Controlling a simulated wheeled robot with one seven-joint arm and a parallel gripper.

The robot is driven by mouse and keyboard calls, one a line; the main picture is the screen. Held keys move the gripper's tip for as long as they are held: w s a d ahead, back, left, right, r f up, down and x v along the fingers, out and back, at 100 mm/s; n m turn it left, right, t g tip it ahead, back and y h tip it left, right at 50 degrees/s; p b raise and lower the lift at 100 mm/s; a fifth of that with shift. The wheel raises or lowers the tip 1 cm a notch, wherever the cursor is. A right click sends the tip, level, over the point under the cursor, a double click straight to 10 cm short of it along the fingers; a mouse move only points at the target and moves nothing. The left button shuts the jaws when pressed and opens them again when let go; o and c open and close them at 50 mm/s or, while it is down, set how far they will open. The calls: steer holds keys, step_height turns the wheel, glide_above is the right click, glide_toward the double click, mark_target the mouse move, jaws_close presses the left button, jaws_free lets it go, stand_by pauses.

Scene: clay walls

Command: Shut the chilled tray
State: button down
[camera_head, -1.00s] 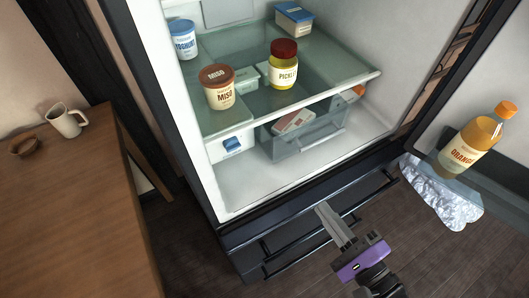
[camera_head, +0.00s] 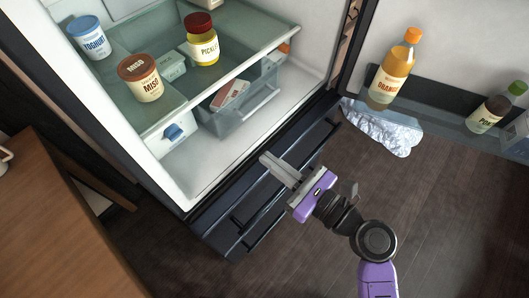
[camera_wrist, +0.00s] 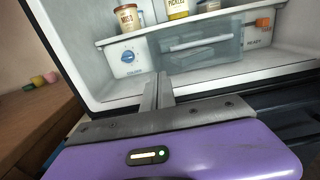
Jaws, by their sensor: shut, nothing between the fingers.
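The clear tray (camera_head: 243,112) hangs under the glass shelf in the open fridge and holds a pink-and-white pack (camera_head: 231,96). Its front stands out past the shelf edge, so it is partly pulled out. In the wrist view the tray (camera_wrist: 203,62) shows its front and a light handle bar (camera_wrist: 199,43), ahead and to the right of the fingertips. My purple gripper (camera_head: 268,160) is shut and empty, in front of and below the tray, over the dark lower drawer fronts. In the wrist view its fingers (camera_wrist: 158,82) point at the fridge, apart from the tray.
A white box with a blue knob (camera_head: 172,133) sits left of the tray. The shelf (camera_head: 205,92) bears a miso tub, a yoghurt tub and a pickle jar. The open door at right holds an orange bottle (camera_head: 393,75). A wooden table (camera_head: 55,230) stands left.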

mark_target(224, 125)
steer(key=x, duration=1.1)
steer(key=shift+w+a+b, duration=0.2)
steer(key=shift+w+b, duration=0.1)
steer(key=shift+a, duration=0.1)
steer(key=shift+w, duration=0.1)
steer(key=x, duration=0.8)
steer(key=shift+w+a+r+p, duration=0.1)
steer(key=shift+w+a+p, duration=0.1)
steer(key=shift+p, duration=0.15)
steer(key=shift+a+r, duration=0.1)
